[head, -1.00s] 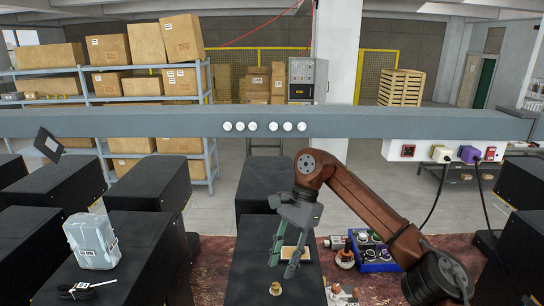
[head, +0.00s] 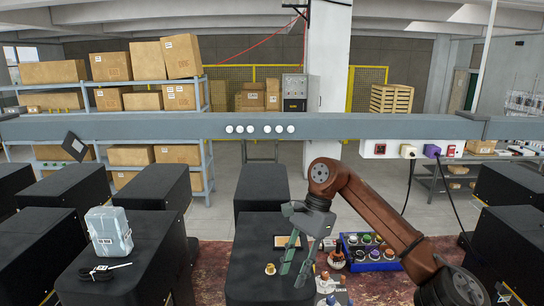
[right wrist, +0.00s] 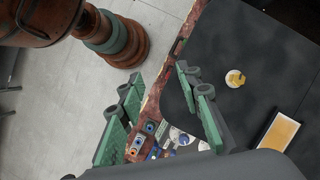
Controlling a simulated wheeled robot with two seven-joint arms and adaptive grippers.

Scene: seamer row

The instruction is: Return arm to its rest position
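My right arm is brown-red and comes in from the right in the head view, bent at a high elbow. Its gripper (head: 297,255) hangs down over the black block in the middle, with its green fingers spread apart and nothing between them. In the right wrist view the open fingers (right wrist: 158,125) show with a gap between them, empty. A small brass fitting (head: 270,268) stands on the block just left of the gripper; it also shows in the right wrist view (right wrist: 235,78). My left gripper is not in view.
A grey horizontal beam (head: 200,127) with plugs (head: 408,151) and hanging cables crosses behind the arm. A blue tray (head: 370,253) of round parts lies to the right of the gripper. A grey box (head: 109,232) and a black cable coil (head: 100,273) sit on the left block.

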